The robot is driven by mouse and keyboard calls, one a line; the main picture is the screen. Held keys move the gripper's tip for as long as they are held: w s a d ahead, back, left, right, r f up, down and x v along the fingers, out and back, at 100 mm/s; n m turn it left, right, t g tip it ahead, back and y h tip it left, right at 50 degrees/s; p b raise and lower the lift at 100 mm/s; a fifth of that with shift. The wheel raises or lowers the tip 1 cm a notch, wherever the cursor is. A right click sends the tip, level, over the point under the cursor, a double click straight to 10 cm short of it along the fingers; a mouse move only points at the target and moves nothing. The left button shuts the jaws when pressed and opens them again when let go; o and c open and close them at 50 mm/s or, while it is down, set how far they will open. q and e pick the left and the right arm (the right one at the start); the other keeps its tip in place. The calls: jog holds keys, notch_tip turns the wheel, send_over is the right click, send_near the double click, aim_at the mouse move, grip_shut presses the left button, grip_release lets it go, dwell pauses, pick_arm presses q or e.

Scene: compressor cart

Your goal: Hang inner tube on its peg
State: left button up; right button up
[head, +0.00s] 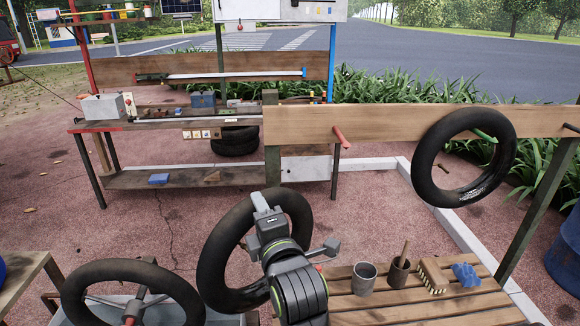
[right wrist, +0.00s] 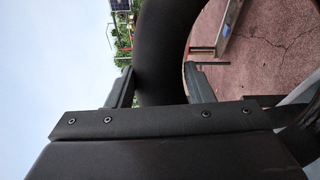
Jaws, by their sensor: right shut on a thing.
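A black inner tube (head: 212,255) is held up in front of the wooden rack, left of the slatted bench. In the right wrist view the tube (right wrist: 165,50) passes between the two fingers (right wrist: 160,85). A red peg (head: 341,138) sticks out of the rack board (head: 380,122), above and right of the held tube, with nothing on it. A second black tube (head: 427,160) hangs on a green peg (head: 484,136) farther right. My left gripper is not in view.
A slatted bench (head: 420,308) below the rack carries a grey cup (head: 364,278), a brown pot (head: 398,272), a brush (head: 433,274) and a blue glove (head: 466,275). Another black ring (head: 75,290) stands at the lower left. A rack post (head: 272,165) rises behind the held tube.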

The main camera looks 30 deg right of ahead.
jog(key=s+d+r+n+g+h+p, duration=0.1)
jog(key=s+d+r+n+h+p, duration=0.3)
jog(key=d+r+h+p, duration=0.55)
jog(key=shift+h, duration=0.55)
jog(key=shift+w+d+f+b, duration=0.2)
jog(key=shift+w+b, duration=0.3)
jog(key=shift+w, duration=0.75)
jog(key=shift+w+d+f+b, duration=0.1)
jog(key=shift+w+f+b, duration=0.3)
jog(key=shift+w, duration=0.8)
jog(key=shift+w+d+f+b, duration=0.15)
jog(key=shift+w+b, duration=0.45)
jog(key=shift+w, duration=0.65)
jog(key=shift+w+d+f+b, duration=0.1)
jog(key=shift+w+d+b, duration=0.6)
jog(key=shift+w, duration=0.65)
jog(key=shift+w+d+f+b, duration=0.1)
jog(key=shift+w+d+b, duration=0.6)
jog(key=shift+w, duration=0.65)
jog(key=shift+w+d+b, duration=0.6)
jog(key=shift+w+d, duration=0.2)
jog(key=shift+w, duration=0.55)
jog(key=shift+f+b, duration=0.6)
jog(key=shift+f, duration=0.35)
